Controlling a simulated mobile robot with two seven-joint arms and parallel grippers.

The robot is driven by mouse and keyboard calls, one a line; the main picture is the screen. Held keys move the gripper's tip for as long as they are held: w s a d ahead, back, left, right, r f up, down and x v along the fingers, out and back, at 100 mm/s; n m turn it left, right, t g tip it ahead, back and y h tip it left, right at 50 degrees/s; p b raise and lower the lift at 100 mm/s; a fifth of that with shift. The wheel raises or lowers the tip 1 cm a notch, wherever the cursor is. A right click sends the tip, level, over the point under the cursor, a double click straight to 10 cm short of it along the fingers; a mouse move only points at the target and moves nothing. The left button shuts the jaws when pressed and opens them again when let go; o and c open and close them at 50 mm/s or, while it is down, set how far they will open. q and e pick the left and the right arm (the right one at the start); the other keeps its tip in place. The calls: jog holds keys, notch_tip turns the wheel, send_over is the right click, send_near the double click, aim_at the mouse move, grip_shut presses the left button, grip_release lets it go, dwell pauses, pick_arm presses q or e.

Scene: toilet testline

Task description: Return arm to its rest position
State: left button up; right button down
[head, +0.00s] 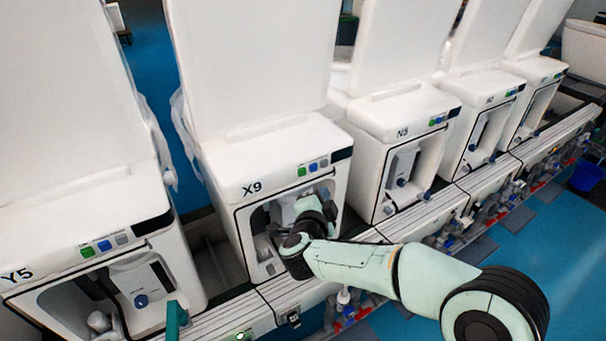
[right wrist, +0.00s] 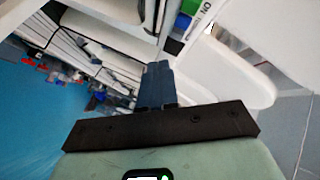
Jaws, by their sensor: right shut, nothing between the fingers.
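My right arm is pale green and black and reaches in from the lower right in the head view. Its right gripper (head: 312,207) is at the front opening of the white unit marked X9 (head: 290,150). The wrist and arm hide part of that opening, and the fingertips are hard to make out there. In the right wrist view the dark blue fingers (right wrist: 156,82) are together with nothing between them.
White units Y5 (head: 90,215) and N5 (head: 405,135) flank X9, with more units to the right. A rail with pipes and fittings (head: 440,225) runs along their front. Blue floor (head: 480,280) is open at the right, with a blue bin (head: 586,176).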

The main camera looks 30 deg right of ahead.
jog(key=s+a+f+n+g+y+p, duration=0.1)
jog(key=s+a+f+n+y+p, duration=0.2)
jog(key=f, duration=0.7)
jog(key=s+a+f+n+g+y+p, duration=0.15)
jog(key=f+n, duration=0.25)
jog(key=f, duration=0.6)
jog(key=s+a+f+n+g+y+p, duration=0.1)
jog(key=s+a+f+n+g+y, duration=0.2)
jog(key=f, duration=0.7)
jog(key=s+a+f+n+g+y+p, duration=0.1)
jog(key=s+a+f+n+g+y, duration=0.1)
jog(key=s, duration=0.7)
jog(key=s+a+f+n+g+y+p, duration=0.1)
jog(key=s+a+f+g+y, duration=0.1)
jog(key=s, duration=0.6)
jog(key=s+a+f+n+g+y+p, duration=0.2)
jog(key=s+a+f+g, duration=0.1)
jog(key=s, duration=0.6)
jog(key=shift+s+a+f+n, duration=0.35)
jog(key=shift+a+f, duration=0.5)
jog(key=shift+a, duration=0.3)
